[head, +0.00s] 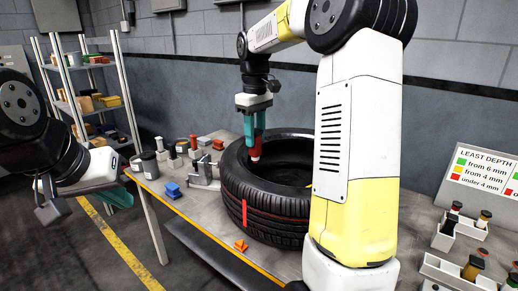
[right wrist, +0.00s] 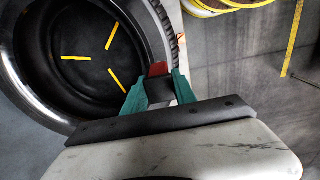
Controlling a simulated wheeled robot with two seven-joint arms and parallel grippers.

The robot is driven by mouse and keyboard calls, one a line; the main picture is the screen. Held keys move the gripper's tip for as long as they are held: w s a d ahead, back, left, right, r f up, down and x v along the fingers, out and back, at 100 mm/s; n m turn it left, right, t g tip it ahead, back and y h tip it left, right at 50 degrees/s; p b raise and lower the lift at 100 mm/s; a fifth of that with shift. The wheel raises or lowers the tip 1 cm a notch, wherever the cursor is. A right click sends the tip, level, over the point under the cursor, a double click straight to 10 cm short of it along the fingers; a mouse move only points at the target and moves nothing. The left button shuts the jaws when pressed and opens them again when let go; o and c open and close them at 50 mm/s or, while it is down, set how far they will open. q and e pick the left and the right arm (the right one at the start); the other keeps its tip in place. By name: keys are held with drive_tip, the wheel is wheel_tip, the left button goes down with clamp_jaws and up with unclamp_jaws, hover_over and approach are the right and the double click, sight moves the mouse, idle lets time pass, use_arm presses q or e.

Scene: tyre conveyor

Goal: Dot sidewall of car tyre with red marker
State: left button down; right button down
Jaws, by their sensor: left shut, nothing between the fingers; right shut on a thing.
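The black car tyre (head: 232,172) lies flat on the table, with a red stripe on its tread. In the right wrist view the tyre (right wrist: 152,30) fills the upper left. My right gripper (head: 254,140) is shut on the red marker (head: 254,153), which points down over the tyre's inner rim area. In the right wrist view the marker's red part (right wrist: 158,69) shows between the teal fingers of the gripper (right wrist: 160,92). I cannot tell whether the tip touches the sidewall. My left gripper (head: 122,196) is shut and empty at the left, off the table.
An orange piece (head: 241,246) lies in front of the tyre. White trays (head: 458,272) and a depth sign (head: 484,172) stand at right. A shelf (head: 92,100) is behind.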

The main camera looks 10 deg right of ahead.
sight(255, 155)
drive_tip(key=shift+f, duration=0.1)
drive_tip(key=shift+f, duration=2.65)
drive_tip(key=shift+f, duration=0.65)
drive_tip(key=shift+r, duration=3.4)
drive_tip(key=shift+f, duration=2.75)
drive_tip(key=shift+f, duration=0.75)
drive_tip(key=shift+r, duration=0.1)
drive_tip(key=shift+r, duration=3.4)
